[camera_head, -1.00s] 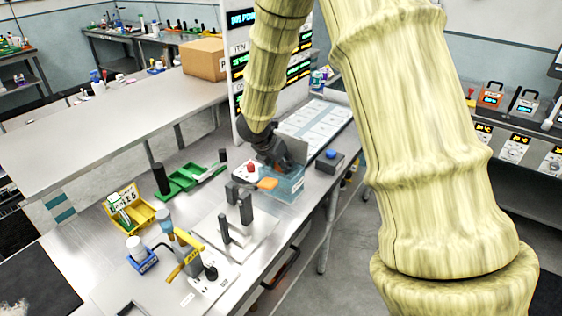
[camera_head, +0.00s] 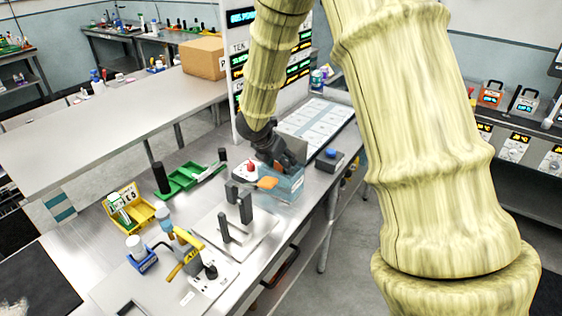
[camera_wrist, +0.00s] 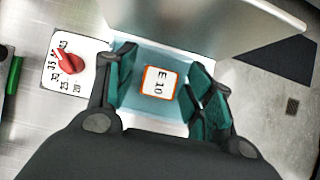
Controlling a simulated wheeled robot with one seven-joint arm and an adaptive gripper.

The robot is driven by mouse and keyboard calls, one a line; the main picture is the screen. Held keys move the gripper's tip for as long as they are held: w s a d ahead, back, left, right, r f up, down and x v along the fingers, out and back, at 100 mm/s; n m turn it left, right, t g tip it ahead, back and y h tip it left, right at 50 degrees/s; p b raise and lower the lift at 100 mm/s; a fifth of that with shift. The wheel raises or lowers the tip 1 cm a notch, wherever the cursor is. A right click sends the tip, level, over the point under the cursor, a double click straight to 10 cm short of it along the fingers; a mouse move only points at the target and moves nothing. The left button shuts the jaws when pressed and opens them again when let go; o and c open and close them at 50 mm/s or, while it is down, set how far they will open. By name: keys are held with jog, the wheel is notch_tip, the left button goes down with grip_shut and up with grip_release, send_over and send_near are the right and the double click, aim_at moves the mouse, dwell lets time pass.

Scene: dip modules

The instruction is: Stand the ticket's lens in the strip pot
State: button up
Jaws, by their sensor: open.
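My gripper (camera_wrist: 160,95) is open over a light-blue box, its two teal-padded fingers apart with nothing visibly held between them. The box (camera_wrist: 180,55) has an orange-framed tile marked E 10 (camera_wrist: 160,81) showing between the fingers; I cannot tell its depth. In the head view my gripper (camera_head: 287,165) is at the same translucent blue box (camera_head: 288,187), partly hiding it. I cannot make out which item is the ticket's lens. The strip pot is not surely identifiable; a yellow bin (camera_head: 140,214) holds green-and-white pieces.
A red knob (camera_wrist: 69,62) on a marked white plate stands left of the box. A grey panel (camera_wrist: 215,25) rises close beside the fingers. Upright dark posts (camera_head: 246,207), a yellow-handled device (camera_head: 187,255) and a green tray (camera_head: 185,181) occupy the bench.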

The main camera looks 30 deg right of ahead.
jog(key=b+v, duration=0.2)
jog(key=v, duration=0.9)
jog(key=shift+r, duration=0.3)
jog(key=shift+s+a, duration=0.1)
jog(key=shift+a, duration=0.05)
